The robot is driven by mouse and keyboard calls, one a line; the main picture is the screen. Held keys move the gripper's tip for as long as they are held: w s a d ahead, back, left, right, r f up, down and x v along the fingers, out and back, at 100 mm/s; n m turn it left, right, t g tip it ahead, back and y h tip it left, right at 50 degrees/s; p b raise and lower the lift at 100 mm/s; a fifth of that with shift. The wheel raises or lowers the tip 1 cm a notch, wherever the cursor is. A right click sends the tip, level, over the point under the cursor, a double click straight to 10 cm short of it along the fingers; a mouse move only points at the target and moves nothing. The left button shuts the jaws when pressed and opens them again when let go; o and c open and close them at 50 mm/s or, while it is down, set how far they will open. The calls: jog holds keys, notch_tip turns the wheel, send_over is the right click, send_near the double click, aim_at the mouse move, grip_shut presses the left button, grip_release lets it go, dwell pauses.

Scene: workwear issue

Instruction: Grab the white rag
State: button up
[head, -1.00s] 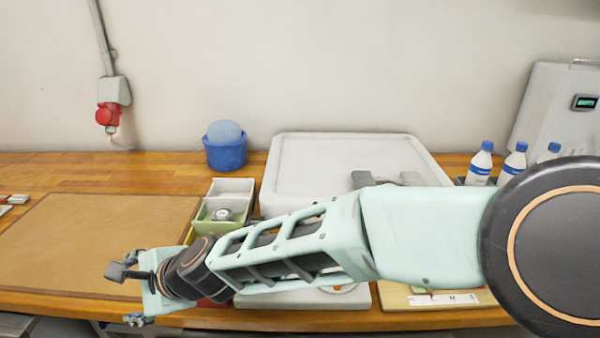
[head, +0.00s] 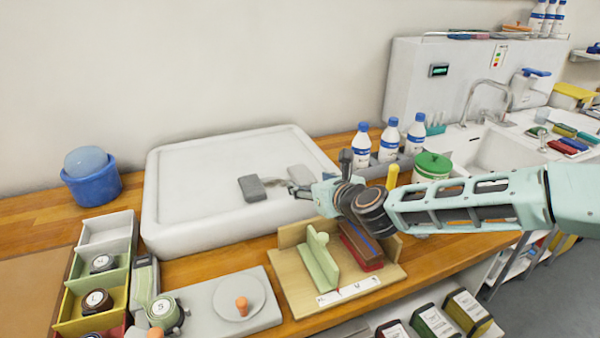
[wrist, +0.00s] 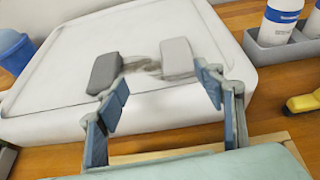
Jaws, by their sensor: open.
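A pale grey-white folded pad (head: 299,174), which looks most like the white rag, lies on a large white slab with a raised rim (head: 190,222). A dark grey pad (head: 252,188) lies to its left, with a greyish smudge between them. In the wrist view the pale pad (wrist: 177,57) is beyond the right finger and the dark pad (wrist: 105,72) beyond the left finger. My gripper (head: 312,180) is open and empty over the slab's right front part, close to the pale pad. In the wrist view my gripper (wrist: 162,85) shows its fingers spread, apart from both pads.
White bottles with blue caps (head: 389,140) stand in a grey holder right of the slab. A wooden tray (head: 296,285) with a green block and a brown-red brush lies in front. A blue bucket (head: 95,187) stands left. A sink (head: 495,150) is at the right.

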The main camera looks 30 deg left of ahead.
aim_at(305, 177)
jog(key=shift+m+t, duration=0.3)
jog(key=shift+m, duration=0.1)
jog(key=w+a, duration=0.1)
jog(key=w+f, duration=0.1)
jog(key=w, duration=0.1)
jog(key=w+a+f, duration=0.1)
jog(key=shift+w+a, duration=0.2)
jog(key=shift+a, duration=0.1)
jog(key=shift+w+a+f+p, duration=0.7)
jog(key=shift+w+a+f, duration=0.85)
jog(key=shift+w, duration=0.2)
jog(key=c, duration=1.3)
